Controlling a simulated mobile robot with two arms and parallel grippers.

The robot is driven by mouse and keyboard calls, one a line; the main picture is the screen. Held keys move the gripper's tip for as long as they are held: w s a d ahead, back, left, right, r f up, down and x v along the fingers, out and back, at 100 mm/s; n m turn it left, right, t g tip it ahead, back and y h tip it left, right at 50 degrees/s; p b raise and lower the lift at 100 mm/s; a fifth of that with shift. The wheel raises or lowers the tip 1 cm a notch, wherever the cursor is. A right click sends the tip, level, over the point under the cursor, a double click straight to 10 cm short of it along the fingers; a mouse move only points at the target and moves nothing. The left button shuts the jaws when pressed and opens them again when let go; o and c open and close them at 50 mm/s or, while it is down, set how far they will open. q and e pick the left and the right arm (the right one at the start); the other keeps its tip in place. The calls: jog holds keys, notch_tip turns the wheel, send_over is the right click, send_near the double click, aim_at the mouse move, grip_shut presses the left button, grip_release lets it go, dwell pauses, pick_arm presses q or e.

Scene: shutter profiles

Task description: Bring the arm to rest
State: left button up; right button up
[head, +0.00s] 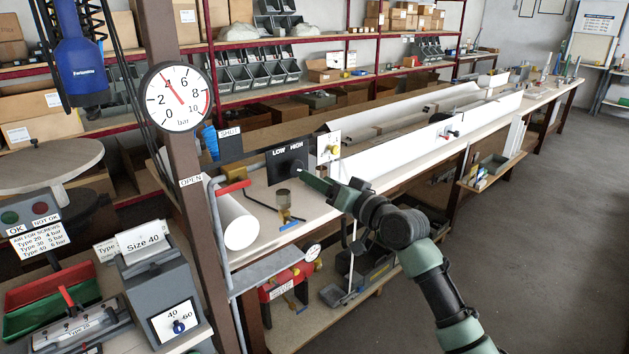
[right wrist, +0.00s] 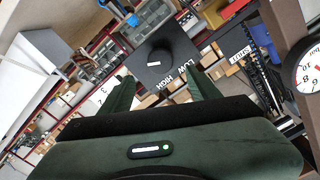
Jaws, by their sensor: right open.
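My right arm (head: 440,285), green and black, reaches in from the bottom right of the head view. Its gripper (head: 308,175) is raised above the bench, close in front of the dark LOW/HIGH panel (head: 280,165). In the right wrist view the two green fingers stand apart with nothing between them, so the gripper (right wrist: 160,80) is open and empty. The panel (right wrist: 182,78) with its round black knob (right wrist: 160,62) lies beyond the fingertips. The fingers appear apart from the knob; the exact gap cannot be told. My left gripper is not in view.
A post with a pressure gauge (head: 180,97) stands left of the gripper. The floor (head: 540,220) at right is clear.

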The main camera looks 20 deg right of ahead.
dwell(0.4)
jog(key=s+d+f+m+g+h+b, duration=0.1)
jog(key=s+d+f+g+h, duration=0.2)
jog(key=f, duration=1.7)
jog(key=s+f+g+h, duration=0.2)
jog(key=s+f+g, duration=0.15)
jog(key=f, duration=1.65)
jog(key=s+f+n+g, duration=0.1)
jog(key=s+f+g, duration=0.2)
jog(key=s+f, duration=1.55)
jog(key=s+a+f+n+g, duration=0.1)
jog(key=s+f, duration=0.5)
jog(key=s, duration=0.6)
jog(key=s+a+f+n+g+b, duration=0.1)
jog(key=s+f, duration=0.5)
jog(key=s, duration=0.6)
jog(key=s+a+f+n+g+h, duration=0.1)
jog(key=s+f, duration=0.5)
jog(key=s, duration=0.7)
jog(key=a+n+g, duration=0.1)
jog(key=a+g, duration=0.1)
jog(key=g, duration=0.1)
jog(key=shift+a, duration=0.2)
